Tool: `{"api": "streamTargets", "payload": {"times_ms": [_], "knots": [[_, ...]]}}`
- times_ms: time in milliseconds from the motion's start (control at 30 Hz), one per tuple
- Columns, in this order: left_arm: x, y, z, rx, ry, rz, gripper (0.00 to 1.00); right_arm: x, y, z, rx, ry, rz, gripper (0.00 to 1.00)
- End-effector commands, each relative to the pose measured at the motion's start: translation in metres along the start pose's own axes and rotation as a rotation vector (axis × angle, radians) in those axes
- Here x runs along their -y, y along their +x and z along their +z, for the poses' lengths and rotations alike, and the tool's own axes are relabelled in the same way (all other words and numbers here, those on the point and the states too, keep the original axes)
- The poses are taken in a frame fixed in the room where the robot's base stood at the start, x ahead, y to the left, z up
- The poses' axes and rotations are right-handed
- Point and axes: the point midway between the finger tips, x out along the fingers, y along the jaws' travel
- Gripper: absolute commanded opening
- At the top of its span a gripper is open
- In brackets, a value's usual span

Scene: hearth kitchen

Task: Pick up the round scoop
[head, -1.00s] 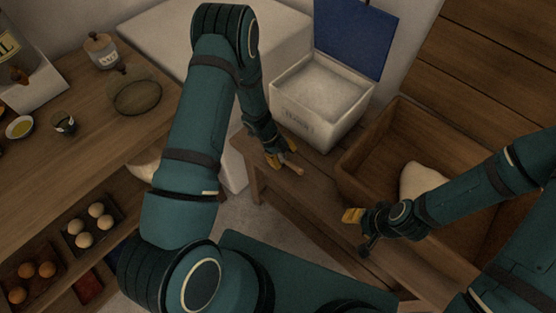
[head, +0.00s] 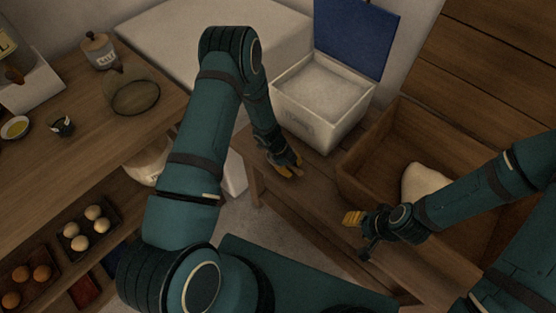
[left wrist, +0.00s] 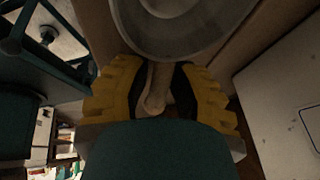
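The round scoop (left wrist: 181,20) shows in the left wrist view as a grey round metal bowl with a pale wooden handle (left wrist: 157,85). My left gripper (left wrist: 160,85) has its yellow fingers and black pads close against both sides of the handle; it looks shut on it. In the head view, my left gripper (head: 291,167) is low over the wooden bench, in front of the white box, and hides most of the scoop. My right gripper (head: 360,231) is empty over the front of the wooden trough, its fingers apart.
A white box (head: 305,130) with a raised blue lid (head: 356,38) stands behind the left gripper. The wooden trough (head: 365,170) at right holds a pale mound (head: 422,182).

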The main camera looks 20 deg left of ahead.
Motion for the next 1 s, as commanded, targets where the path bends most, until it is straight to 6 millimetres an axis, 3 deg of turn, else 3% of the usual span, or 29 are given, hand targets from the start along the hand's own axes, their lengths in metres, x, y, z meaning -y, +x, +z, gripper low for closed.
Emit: {"api": "streamTargets", "payload": {"times_ms": [467, 1000], "knots": [[0.002, -0.005, -0.002, 0.000, 0.001, -0.001, 0.00, 0.001, -0.002, 0.000, 0.001, 0.000, 0.000, 0.47], [0.018, -0.085, -0.035, 0.000, 0.002, 0.000, 0.00, 0.011, -0.029, 0.001, 0.008, 0.003, 0.000, 0.47]]}}
